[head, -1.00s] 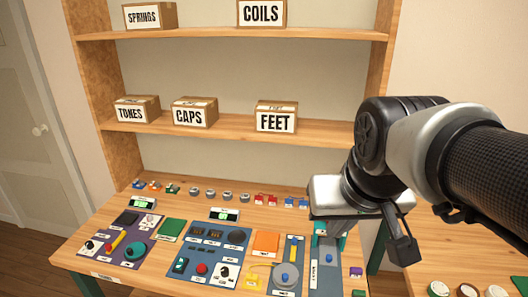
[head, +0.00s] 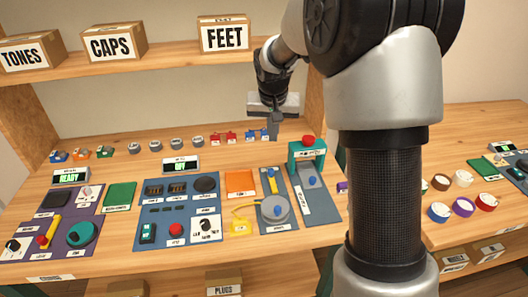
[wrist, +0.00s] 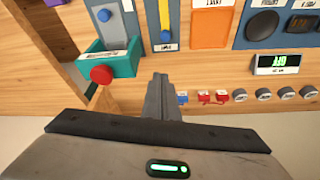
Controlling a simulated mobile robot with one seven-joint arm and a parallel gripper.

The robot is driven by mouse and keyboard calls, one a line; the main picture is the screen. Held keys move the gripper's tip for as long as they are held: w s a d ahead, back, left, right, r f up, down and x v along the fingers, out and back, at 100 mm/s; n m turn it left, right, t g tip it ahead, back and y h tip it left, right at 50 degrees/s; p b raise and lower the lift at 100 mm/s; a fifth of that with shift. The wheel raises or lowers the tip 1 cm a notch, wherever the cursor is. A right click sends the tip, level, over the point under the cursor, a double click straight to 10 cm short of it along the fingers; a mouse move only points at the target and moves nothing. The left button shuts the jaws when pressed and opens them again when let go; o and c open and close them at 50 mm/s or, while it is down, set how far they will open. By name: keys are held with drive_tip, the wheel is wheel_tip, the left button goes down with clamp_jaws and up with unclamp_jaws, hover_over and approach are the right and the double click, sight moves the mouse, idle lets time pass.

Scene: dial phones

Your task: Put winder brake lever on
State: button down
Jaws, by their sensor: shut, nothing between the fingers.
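The panel with a grey disc (head: 274,210) stands right of the orange square and carries a yellow lever-like bar (head: 272,182) with a blue end. The bar also shows at the top of the wrist view (wrist: 167,18), blue end towards my gripper. Its label is too small to read, so I cannot tell its setting. My gripper (head: 274,128) is shut and empty, above the back of the table near the small blue parts. In the wrist view its fingers (wrist: 163,88) point towards the table, apart from the bar.
A teal press (head: 306,152) with a red button stands just right of my gripper, an obstacle. Small red parts (head: 223,136) and grey knobs (head: 183,142) line the back edge.

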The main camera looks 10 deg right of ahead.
sight(273, 180)
drive_tip(key=shift+w+f, duration=0.45)
drive_tip(key=shift+f, duration=0.25)
drive_tip(key=b+x, duration=0.1)
drive_tip(key=x, duration=0.9)
drive_tip(key=shift+b, duration=0.35)
drive_tip(key=s, duration=0.3)
drive_tip(key=shift+a, duration=0.4)
drive_tip(key=shift+s+a, duration=0.1)
drive_tip(key=shift+s, duration=0.3)
